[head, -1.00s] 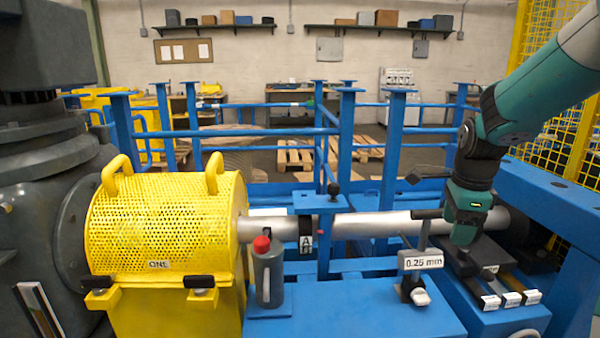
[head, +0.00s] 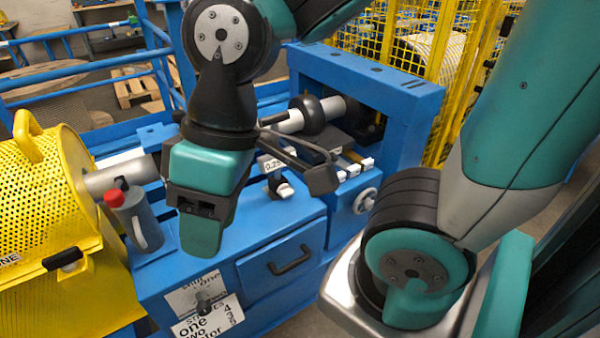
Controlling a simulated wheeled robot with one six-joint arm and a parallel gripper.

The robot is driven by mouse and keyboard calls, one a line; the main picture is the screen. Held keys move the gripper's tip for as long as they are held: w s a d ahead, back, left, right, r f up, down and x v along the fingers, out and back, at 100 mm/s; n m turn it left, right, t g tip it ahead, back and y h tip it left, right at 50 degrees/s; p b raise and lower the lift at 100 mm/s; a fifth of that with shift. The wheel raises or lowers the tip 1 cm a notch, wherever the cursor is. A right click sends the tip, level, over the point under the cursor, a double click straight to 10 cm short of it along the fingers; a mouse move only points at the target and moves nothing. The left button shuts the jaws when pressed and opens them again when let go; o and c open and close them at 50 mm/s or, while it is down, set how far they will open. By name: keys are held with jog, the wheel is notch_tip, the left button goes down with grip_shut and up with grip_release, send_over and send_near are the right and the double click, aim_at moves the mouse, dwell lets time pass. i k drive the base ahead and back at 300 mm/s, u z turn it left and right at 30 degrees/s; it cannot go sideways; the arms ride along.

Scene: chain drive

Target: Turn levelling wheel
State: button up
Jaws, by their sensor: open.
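The levelling wheel appears to be the small grey handwheel (head: 365,200) on the front of the blue block under the shaft's right end. It looks unobstructed, with nothing touching it. My gripper (head: 203,228) hangs pointing down over the left part of the blue bench, well to the left of the wheel. It is open and I see nothing held in it; the gap between the fingers is hard to see from this angle.
A grey can (head: 137,222) with a red cap and the yellow perforated guard (head: 45,190) stand left of my gripper. A drawer handle (head: 291,262) sticks out of the bench front. A blue frame (head: 400,95) rises behind the wheel. Floor in front is free.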

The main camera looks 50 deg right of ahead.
aim_at(366, 202)
jog(key=z, duration=1.65)
